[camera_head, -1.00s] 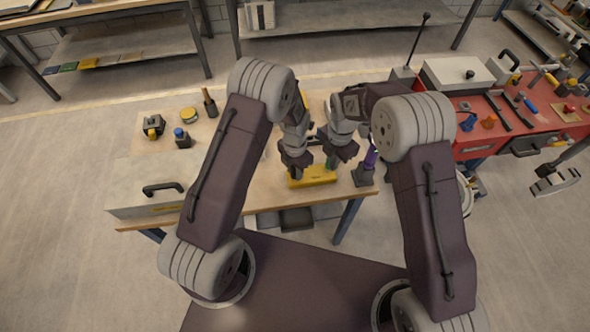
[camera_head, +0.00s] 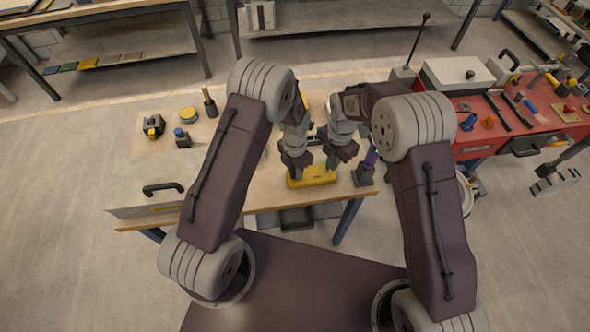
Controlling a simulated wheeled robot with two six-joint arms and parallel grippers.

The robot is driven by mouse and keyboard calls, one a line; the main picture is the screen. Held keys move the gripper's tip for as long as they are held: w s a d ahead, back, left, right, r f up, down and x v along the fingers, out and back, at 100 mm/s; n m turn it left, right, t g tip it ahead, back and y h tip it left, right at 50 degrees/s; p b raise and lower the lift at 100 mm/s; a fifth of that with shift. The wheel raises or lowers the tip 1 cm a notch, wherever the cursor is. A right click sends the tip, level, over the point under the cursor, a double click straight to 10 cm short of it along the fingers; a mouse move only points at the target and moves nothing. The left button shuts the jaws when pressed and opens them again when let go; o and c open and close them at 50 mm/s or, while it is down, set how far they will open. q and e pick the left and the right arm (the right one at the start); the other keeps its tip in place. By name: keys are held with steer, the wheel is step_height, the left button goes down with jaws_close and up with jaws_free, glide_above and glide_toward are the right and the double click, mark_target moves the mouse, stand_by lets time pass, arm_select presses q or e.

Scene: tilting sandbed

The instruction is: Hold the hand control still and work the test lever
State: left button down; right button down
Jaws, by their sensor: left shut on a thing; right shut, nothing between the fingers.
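The yellow hand control (camera_head: 314,178) lies on the wooden bench near its front edge. My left gripper (camera_head: 296,170) is shut on the left part of the hand control. My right gripper (camera_head: 333,164) is shut with nothing between its fingers, at the right part of the hand control. A small green spot shows beside its fingertips. The test lever cannot be made out for certain; my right gripper hides that part of the control. Whether the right fingertips touch the control cannot be told.
A dark stand with a purple part (camera_head: 366,170) is close to the right of my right gripper. A red tool bench (camera_head: 510,122) is at the right.

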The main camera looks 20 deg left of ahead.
stand_by(0.3)
step_height(320, 180, down, 4)
stand_by(0.7)
steer(key=shift+w, duration=0.15)
steer(key=shift+w+a, duration=0.35)
steer(key=shift+w, duration=0.45)
steer(key=shift+w+a, duration=0.4)
steer(key=shift+w, duration=0.35)
steer(key=shift+w+a, duration=0.35)
steer(key=shift+w, duration=0.45)
glide_above(329, 180)
steer(key=shift+w, duration=0.1)
step_height(329, 180, up, 8)
